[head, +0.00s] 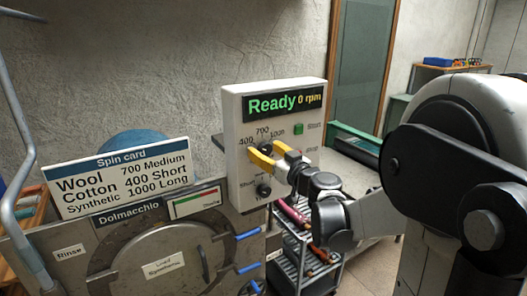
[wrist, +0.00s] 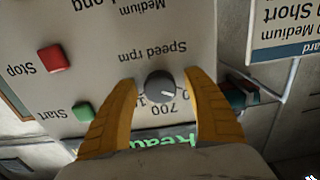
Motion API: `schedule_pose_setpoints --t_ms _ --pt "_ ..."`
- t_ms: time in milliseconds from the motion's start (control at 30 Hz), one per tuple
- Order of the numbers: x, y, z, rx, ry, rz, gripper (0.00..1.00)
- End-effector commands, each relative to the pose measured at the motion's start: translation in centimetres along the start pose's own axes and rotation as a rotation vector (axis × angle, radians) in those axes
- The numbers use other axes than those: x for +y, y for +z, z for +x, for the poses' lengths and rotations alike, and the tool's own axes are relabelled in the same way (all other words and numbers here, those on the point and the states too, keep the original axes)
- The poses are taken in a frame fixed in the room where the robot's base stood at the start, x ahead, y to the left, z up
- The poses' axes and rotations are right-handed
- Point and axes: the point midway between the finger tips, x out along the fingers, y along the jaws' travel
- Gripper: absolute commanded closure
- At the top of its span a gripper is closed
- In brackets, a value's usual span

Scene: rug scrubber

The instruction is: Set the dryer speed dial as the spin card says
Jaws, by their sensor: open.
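The speed dial (wrist: 160,86) is a dark round knob marked "Speed rpm" on the white control panel (head: 235,120). In the upside-down wrist view its pale pointer line points right, towards the 400 side; the 400 mark is hidden there by a finger. The 700 mark is below the knob. My gripper (head: 262,156) is open, its yellow fingers either side of the dial with gaps visible. The display (head: 283,102) reads "Ready 0 rpm". The spin card (head: 122,178) reads Wool 700 Medium, Cotton 400 Short, Synthetic 1000 Long. The door label (head: 164,265) appears to read "Load Synthetic".
A second dial (head: 264,190) for Short, Medium and Long sits below. The green Start button (wrist: 82,111) and red Stop button (wrist: 54,59) are beside the speed dial. Blue-handled valves (head: 248,234) and a trolley (head: 305,255) stand below the panel.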

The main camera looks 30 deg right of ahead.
Motion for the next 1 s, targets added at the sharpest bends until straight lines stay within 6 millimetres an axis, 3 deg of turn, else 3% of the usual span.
schedule_pose_setpoints --t_ms 100,267,300,667,1000 --pt "0.00 -0.01 -0.02 0.000 0.000 0.000 0.43" --pt "0.01 -0.01 -0.03 0.000 0.000 0.000 0.92" --pt "0.01 -0.01 -0.03 0.000 0.000 0.000 0.95" --pt "0.00 -0.01 -0.03 0.000 0.000 0.023 0.95" --pt "-0.04 -0.02 0.01 0.001 0.000 0.216 0.95"
